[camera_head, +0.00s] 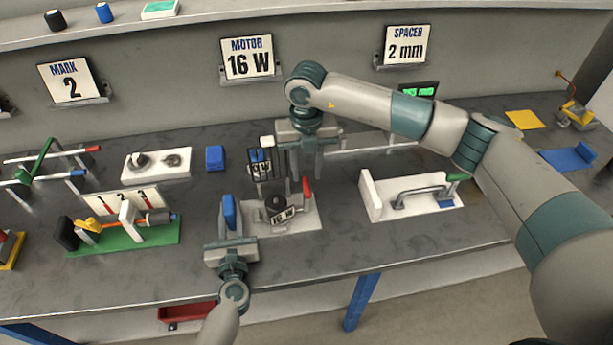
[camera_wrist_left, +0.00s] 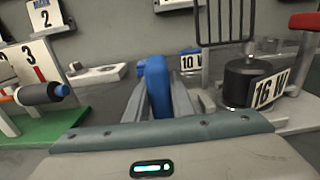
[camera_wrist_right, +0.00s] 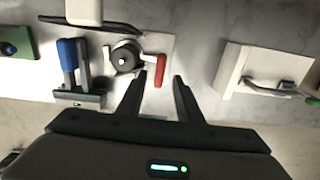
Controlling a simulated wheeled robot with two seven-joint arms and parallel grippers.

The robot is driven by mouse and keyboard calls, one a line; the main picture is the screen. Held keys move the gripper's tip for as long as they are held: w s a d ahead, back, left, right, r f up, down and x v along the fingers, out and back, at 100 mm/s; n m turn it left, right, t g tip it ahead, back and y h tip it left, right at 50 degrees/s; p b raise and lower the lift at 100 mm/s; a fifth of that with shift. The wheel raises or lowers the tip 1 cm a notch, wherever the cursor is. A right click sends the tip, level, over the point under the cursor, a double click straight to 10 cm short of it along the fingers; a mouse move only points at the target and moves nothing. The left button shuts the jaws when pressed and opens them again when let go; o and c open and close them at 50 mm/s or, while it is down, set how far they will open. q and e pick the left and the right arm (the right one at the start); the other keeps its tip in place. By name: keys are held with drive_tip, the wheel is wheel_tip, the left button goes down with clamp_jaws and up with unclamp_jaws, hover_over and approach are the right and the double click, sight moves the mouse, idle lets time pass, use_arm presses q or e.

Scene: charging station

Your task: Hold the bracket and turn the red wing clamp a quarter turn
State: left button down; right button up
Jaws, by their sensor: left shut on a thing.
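The red wing clamp (camera_head: 307,188) stands upright beside a dark motor (camera_head: 276,202) labelled 16 W on a white plate (camera_head: 308,220). In the right wrist view the red clamp (camera_wrist_right: 160,71) lies just beyond my right fingertips, nearer the left one. My right gripper (camera_head: 305,172) is open and empty, above and behind the clamp. My left gripper (camera_head: 230,222) is shut on an upright blue piece (camera_head: 229,211), left of the motor; this piece (camera_wrist_left: 157,88) fills the space between its fingers. I cannot tell whether the blue piece is part of the bracket.
A dark wire rack (camera_head: 266,165) stands behind the motor. A white fixture with a grey handle (camera_head: 410,197) is to the right. A green board (camera_head: 140,234) with a motor assembly is to the left. A blue block (camera_head: 215,158) lies behind. The table front strip is clear.

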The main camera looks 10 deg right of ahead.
wheel_tip(320, 180, up, 8)
idle(0.4)
use_arm(q)
drive_tip(key=c, duration=1.4)
unclamp_jaws()
drive_tip(key=shift+c, duration=0.2)
drive_tip(key=s, duration=1.2)
use_arm(e)
drive_tip(key=shift+f, duration=0.1)
